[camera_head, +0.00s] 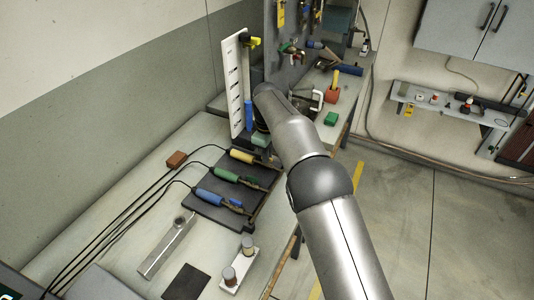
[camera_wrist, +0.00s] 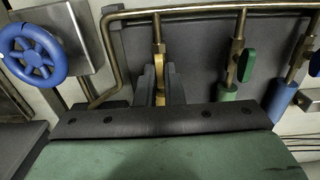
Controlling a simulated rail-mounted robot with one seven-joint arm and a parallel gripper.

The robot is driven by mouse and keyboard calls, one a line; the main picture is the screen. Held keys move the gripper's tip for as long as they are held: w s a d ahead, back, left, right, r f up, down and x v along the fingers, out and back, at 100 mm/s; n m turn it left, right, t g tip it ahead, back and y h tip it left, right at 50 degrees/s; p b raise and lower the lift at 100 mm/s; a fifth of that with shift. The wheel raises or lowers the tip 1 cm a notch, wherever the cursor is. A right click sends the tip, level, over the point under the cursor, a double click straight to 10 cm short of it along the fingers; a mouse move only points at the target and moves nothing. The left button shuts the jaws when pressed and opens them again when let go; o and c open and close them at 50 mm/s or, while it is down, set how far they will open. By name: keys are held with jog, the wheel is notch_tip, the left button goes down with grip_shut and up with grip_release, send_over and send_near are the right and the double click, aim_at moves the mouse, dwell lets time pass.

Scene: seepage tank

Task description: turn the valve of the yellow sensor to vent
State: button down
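The yellow sensor (camera_head: 241,156) lies at the back of a dark panel on the bench in the head view, beyond the green sensor (camera_head: 226,174) and the blue sensor (camera_head: 210,197). In the wrist view, the dark fingers of my gripper (camera_wrist: 160,92) are close together, one on each side of a yellow valve handle (camera_wrist: 159,70) below a brass pipe. The handle fills the narrow gap between them. The yellow sensor's body is hidden there by my gripper. In the head view my gripper is largely hidden by my arm and blends with the dark fittings.
In the wrist view, a green handle (camera_wrist: 248,65) stands right of my gripper and a blue handwheel (camera_wrist: 35,52) is at the left. A brass pipe (camera_wrist: 205,13) runs across the top. A white scale board (camera_head: 236,85) stands behind the sensors in the head view.

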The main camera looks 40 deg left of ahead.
jog(key=shift+m, duration=0.3)
jog(key=m+p, duration=0.1)
jog(key=m, duration=0.3)
jog(key=shift+r+p, duration=0.1)
jog(key=shift+p, duration=0.25)
jog(key=m, duration=0.6)
jog(key=shift+m+p, duration=0.35)
jog(key=shift+m, duration=0.05)
jog(key=m, duration=0.4)
jog(key=shift+m, duration=2.1)
jog(key=c, duration=1.5)
grip_release()
jog(key=shift+c, duration=0.2)
